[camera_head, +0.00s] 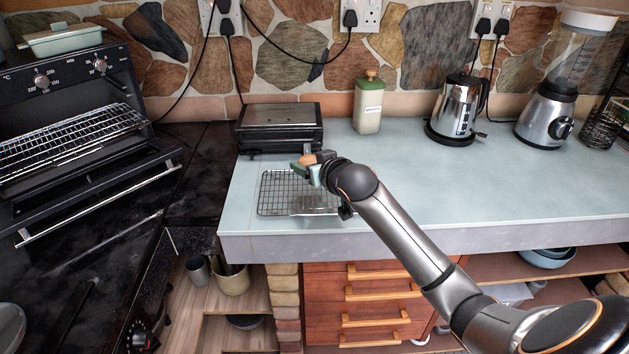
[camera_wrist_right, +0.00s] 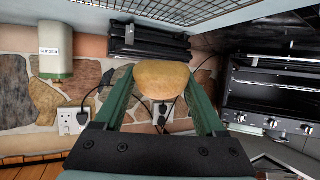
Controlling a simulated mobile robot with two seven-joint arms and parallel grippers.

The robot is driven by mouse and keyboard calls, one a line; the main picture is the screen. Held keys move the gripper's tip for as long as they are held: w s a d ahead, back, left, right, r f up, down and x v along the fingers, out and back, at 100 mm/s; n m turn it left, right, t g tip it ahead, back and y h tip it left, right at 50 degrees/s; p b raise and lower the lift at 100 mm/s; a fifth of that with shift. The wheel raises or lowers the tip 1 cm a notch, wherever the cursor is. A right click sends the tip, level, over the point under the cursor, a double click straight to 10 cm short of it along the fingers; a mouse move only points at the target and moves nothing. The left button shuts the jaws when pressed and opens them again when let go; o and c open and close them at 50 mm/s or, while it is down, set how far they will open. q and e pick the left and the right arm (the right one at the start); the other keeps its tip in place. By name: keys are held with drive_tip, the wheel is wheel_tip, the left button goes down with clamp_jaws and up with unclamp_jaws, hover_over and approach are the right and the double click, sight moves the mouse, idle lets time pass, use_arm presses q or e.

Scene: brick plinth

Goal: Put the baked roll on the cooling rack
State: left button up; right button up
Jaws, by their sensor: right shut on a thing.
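The baked roll (camera_head: 308,159) is small and tan. My right gripper (camera_head: 309,167) is shut on it, above the far part of the cooling rack (camera_head: 275,199). In the right wrist view the roll (camera_wrist_right: 162,80) sits between the two green fingers of the gripper (camera_wrist_right: 163,88). The rack is a wire grid on the pale counter, and its mesh also shows along the top of the wrist view (camera_wrist_right: 180,12). My gripper and forearm hide part of the rack's right side. My left gripper is not in view.
A dark grill press (camera_head: 280,125) stands just behind the rack. The counter right of my arm is clear.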

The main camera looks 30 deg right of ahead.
hover_over(314, 189)
wheel_tip(314, 189, down, 6)
drive_tip(key=shift+s+r, duration=0.1)
drive_tip(key=shift+s, duration=0.05)
drive_tip(key=shift+f, duration=1.75)
drive_tip(key=shift+f, duration=0.15)
drive_tip(key=o, duration=1.3)
drive_tip(key=shift+c, duration=0.2)
drive_tip(key=v, duration=1.2)
